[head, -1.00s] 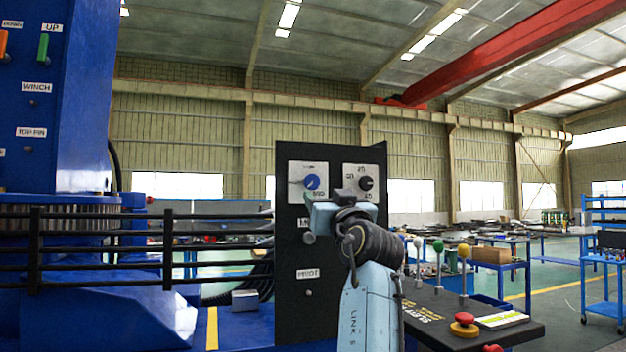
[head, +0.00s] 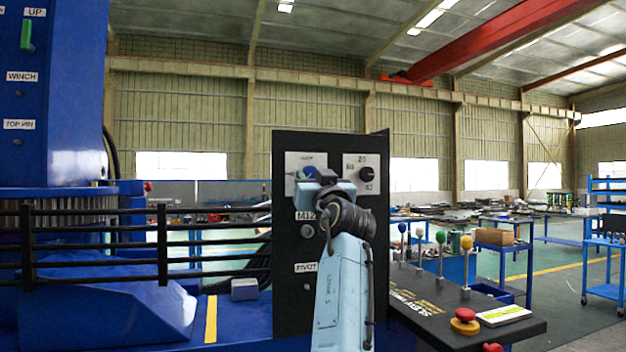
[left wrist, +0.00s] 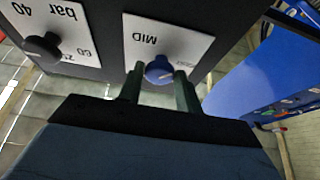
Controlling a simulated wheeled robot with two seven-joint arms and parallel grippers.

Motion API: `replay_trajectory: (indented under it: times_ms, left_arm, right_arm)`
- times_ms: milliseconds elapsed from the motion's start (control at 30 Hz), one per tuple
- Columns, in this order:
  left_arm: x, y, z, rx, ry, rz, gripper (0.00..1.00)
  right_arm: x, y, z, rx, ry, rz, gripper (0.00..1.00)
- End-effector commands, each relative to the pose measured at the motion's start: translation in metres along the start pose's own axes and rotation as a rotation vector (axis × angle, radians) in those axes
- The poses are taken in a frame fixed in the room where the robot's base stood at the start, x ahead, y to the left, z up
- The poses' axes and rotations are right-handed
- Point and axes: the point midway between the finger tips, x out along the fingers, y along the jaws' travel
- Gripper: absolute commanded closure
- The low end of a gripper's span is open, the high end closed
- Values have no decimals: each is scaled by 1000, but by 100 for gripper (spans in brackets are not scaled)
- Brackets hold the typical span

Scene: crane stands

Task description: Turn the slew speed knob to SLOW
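The slew speed knob is a round blue knob (head: 308,173) on a white plate on the black panel, partly covered by my left gripper (head: 316,184) in the head view. In the left wrist view the blue knob (left wrist: 159,69) sits on its plate, seen upside down, with MID readable and another label partly hidden. The two fingers of my left gripper (left wrist: 159,88) stand apart, one on each side of the knob. I cannot tell whether they touch it. The knob's pointer direction is not clear. My right gripper is not in view.
A black knob (head: 366,174) with a bar scale is just right of the blue one. Below right, a console (head: 430,310) carries several ball-topped levers and a red stop button (head: 464,315). Black rails (head: 90,250) and a blue column (head: 60,100) stand left.

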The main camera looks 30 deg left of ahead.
Motion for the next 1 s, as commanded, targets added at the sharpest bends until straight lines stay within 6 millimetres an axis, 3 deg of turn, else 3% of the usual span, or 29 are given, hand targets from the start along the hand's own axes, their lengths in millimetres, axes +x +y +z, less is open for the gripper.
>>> replay_trajectory:
  times_ms: [33, 167, 567, 1000]
  left_arm:
    - [0, 0, 0, 0, 0, 0, 72]
    - [0, 0, 0, 0, 0, 0, 89]
    - [0, 1, 1, -75, 0, -32, 89]
    - [1, 5, -3, -411, 1, -173, 89]
  right_arm:
    - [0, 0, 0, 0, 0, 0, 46]
    - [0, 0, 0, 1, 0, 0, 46]
    - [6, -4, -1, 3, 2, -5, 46]
    - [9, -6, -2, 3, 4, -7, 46]
